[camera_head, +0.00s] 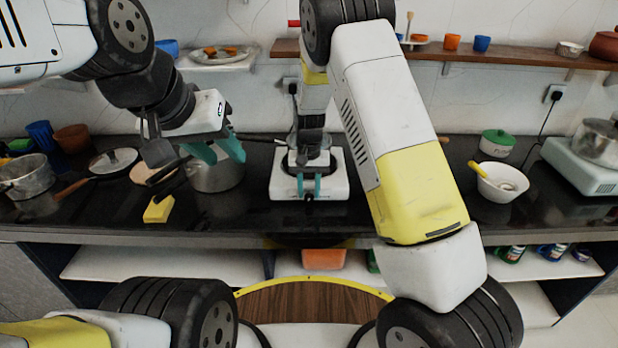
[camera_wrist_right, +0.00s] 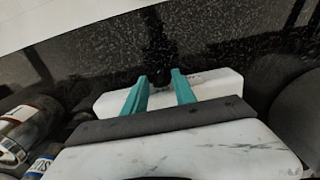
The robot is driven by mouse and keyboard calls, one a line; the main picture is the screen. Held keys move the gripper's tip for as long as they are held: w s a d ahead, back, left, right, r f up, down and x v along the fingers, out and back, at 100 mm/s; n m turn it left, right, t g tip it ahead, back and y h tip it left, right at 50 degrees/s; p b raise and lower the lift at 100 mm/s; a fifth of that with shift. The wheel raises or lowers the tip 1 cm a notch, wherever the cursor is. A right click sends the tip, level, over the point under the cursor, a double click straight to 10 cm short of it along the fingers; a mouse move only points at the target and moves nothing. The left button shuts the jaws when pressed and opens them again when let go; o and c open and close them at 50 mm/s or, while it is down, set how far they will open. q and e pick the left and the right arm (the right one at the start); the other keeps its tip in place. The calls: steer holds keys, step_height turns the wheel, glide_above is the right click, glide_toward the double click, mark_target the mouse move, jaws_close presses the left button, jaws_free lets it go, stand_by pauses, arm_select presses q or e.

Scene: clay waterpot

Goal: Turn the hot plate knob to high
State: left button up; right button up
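The white hot plate (camera_head: 338,187) stands on the black counter in the middle of the head view. Its dark knob (camera_head: 310,197) is on the front face, partly covered by my right gripper. My right gripper (camera_head: 305,187) is at that front face, its teal fingers apart. In the right wrist view, the fingertips (camera_wrist_right: 160,76) lie on either side of the dark knob (camera_wrist_right: 158,82), against the white body (camera_wrist_right: 215,83); I cannot tell whether they touch the knob. My left gripper (camera_head: 220,152) has its fingers apart and empty, above a metal pot (camera_head: 217,178).
A yellow sponge (camera_head: 158,210) and pans lie at the left. A white bowl (camera_head: 500,184) with a yellow-handled utensil and a green-lidded pot (camera_head: 497,143) stand at the right. My right arm crosses the view's middle.

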steer(key=shift+f, duration=0.6)
steer(key=shift+c, duration=0.2)
jaws_close()
steer(key=shift+d+y, duration=0.25)
steer(key=shift+y, duration=0.45)
steer(key=shift+o, duration=0.2)
jaws_free()
